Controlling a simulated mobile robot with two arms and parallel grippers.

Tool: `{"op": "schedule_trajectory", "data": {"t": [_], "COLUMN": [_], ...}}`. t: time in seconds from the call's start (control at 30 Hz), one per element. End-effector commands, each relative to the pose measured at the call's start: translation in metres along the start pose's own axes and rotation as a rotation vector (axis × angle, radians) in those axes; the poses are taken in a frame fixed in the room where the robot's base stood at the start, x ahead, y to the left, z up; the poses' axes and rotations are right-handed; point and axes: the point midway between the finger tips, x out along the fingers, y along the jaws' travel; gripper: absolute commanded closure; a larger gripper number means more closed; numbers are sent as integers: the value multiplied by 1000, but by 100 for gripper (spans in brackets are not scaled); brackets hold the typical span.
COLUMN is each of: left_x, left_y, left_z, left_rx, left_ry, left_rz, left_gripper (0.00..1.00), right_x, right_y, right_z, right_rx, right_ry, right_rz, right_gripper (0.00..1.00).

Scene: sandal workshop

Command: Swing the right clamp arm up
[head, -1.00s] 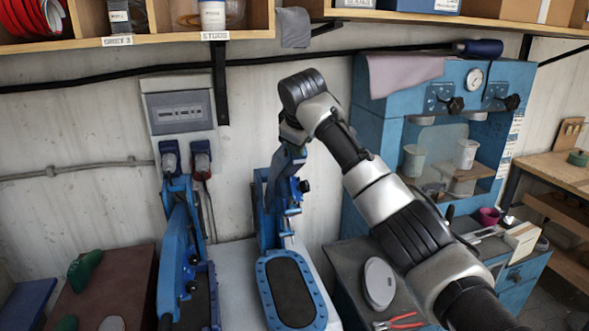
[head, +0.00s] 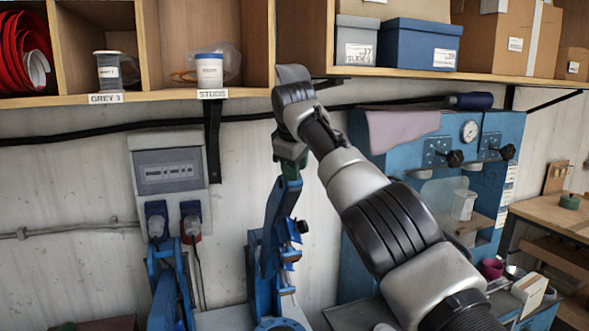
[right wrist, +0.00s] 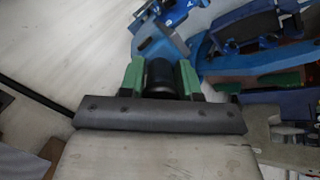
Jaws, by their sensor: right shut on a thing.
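The right clamp arm (head: 280,215) is blue and stands steeply up from its blue clamp frame (head: 256,285) in the head view, leaning slightly right at the top. My right gripper (head: 290,168) is at its upper end. In the right wrist view the green fingers (right wrist: 160,78) are shut on the black handle (right wrist: 159,76) of the clamp arm. The blue left clamp (head: 166,300) stands to the left, partly cut off by the lower edge. My left gripper is not in view.
A wooden shelf (head: 240,92) with bins and boxes hangs just above my right wrist. A blue press cabinet (head: 490,135) stands right, behind my arm. An electrical box (head: 167,160) is on the wall left.

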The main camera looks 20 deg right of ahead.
Motion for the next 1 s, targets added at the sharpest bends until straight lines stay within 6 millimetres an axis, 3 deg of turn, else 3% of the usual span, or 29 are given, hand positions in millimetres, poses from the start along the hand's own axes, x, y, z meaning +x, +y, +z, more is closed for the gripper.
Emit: {"op": "schedule_trajectory", "data": {"t": [0.27,0.3,0.43,0.8,1.0], "left_x": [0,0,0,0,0], "left_y": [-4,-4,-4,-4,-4], "left_z": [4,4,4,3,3], "left_rx": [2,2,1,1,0], "left_ry": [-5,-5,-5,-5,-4], "left_rz": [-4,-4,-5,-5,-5], "left_gripper": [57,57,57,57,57], "right_x": [2,2,2,-2,-32], "right_y": [-1,-1,-1,0,0], "right_z": [1,1,1,0,-1], "right_rx": [0,0,0,0,0], "right_ry": [-8,-8,-6,-3,2], "right_rz": [-4,-4,-3,-1,1], "right_gripper": [100,65,47,47,47]}}
